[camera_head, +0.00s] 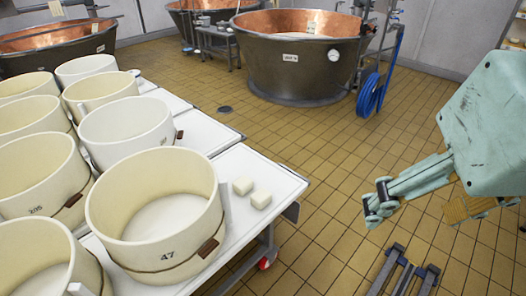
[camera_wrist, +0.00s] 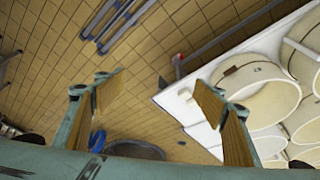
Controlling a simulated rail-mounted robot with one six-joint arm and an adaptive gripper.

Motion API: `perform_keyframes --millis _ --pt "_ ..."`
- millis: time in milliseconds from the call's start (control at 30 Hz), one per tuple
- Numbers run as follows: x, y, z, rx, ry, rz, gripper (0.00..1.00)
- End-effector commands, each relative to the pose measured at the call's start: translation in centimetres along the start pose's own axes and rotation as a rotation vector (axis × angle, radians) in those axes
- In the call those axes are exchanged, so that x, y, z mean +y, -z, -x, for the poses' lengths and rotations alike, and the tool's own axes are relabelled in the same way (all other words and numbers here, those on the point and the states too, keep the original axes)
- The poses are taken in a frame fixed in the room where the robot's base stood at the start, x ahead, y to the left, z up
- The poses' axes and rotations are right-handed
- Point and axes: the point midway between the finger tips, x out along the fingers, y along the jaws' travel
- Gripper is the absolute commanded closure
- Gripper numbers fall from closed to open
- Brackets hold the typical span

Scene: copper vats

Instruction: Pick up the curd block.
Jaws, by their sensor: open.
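Two small pale curd blocks stand close together on the white table: one farther back (camera_head: 243,186), one nearer and to the right (camera_head: 261,199). They sit to the right of the hoop marked 47. My gripper (camera_head: 378,202) hangs over the tiled floor, right of the table and apart from the blocks. In the wrist view my gripper (camera_wrist: 160,92) has its two fingers wide apart with nothing between them. There, small pale shapes near the table edge, left of the right finger, look like the blocks, but are too small to tell apart.
Several cream hoops, including the one marked 47 (camera_head: 158,212), crowd the white table (camera_head: 262,163). A copper vat (camera_head: 295,66) and a blue hose (camera_head: 370,95) stand at the back. Metal rails (camera_head: 405,272) lie on the floor at front right. The tiled floor between is clear.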

Motion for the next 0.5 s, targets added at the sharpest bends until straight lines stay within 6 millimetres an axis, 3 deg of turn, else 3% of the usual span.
perform_keyframes --millis 267,500 --pt "-0.1 0.8 0.0 -0.004 0.001 0.009 0.36" --pt "-0.4 3.5 -0.2 -0.018 0.005 0.038 0.36"
